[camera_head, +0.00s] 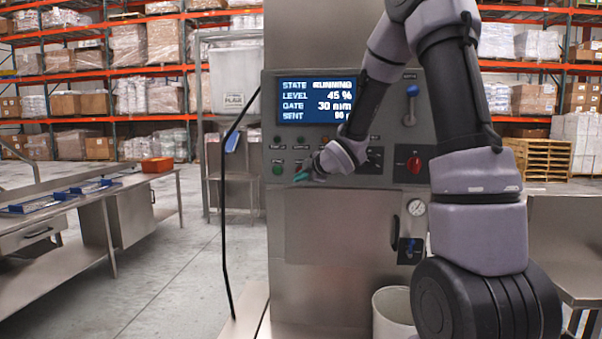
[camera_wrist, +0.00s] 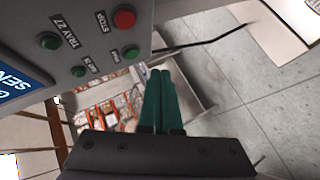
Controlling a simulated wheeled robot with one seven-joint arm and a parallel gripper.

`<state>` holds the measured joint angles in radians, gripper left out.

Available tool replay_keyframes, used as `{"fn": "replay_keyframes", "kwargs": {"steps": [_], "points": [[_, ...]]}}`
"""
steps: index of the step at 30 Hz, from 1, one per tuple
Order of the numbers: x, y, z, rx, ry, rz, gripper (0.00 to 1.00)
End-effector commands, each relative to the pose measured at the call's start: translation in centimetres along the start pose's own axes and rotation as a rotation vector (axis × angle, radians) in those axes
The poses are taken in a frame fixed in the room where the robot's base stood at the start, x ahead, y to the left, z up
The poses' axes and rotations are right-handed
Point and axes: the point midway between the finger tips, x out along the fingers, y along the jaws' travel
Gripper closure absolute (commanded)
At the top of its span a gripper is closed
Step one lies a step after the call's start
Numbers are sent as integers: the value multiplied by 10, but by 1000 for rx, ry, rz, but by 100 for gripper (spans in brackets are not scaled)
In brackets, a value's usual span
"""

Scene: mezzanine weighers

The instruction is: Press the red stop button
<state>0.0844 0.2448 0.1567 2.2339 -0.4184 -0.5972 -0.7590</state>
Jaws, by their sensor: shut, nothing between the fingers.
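The red stop button (camera_wrist: 124,18) is a round red cap beside a STOP label, near the top of the wrist view, on the grey control panel (camera_wrist: 88,20). My gripper (camera_wrist: 160,72) has its green fingers shut together and empty. In the wrist view the fingertips lie below and right of the red button, with visible space between. In the head view my gripper (camera_head: 299,177) is at the lower left part of the panel (camera_head: 268,150), just right of a green button (camera_head: 277,170). The stop button cannot be made out there, apparently hidden by my gripper.
Other green buttons (camera_wrist: 48,40) sit near the stop button. The screen (camera_head: 318,101) reads STATE RUNNING, LEVEL 45 %. A red rotary knob (camera_head: 414,164) is on the panel's right. A black cable (camera_head: 223,210) hangs left of the machine. A steel bench (camera_head: 90,205) stands at left.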

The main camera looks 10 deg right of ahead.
Motion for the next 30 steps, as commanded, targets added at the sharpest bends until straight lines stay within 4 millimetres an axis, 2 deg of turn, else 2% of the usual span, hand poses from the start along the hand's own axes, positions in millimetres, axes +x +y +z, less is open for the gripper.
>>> {"fn": "replay_keyframes", "kwargs": {"steps": [9, 15, 30], "points": [[32, 22, 25, 3, -3, 0, 100], [46, 33, 34, 1, -1, 0, 100], [53, 38, 40, 2, -2, 0, 100]]}}
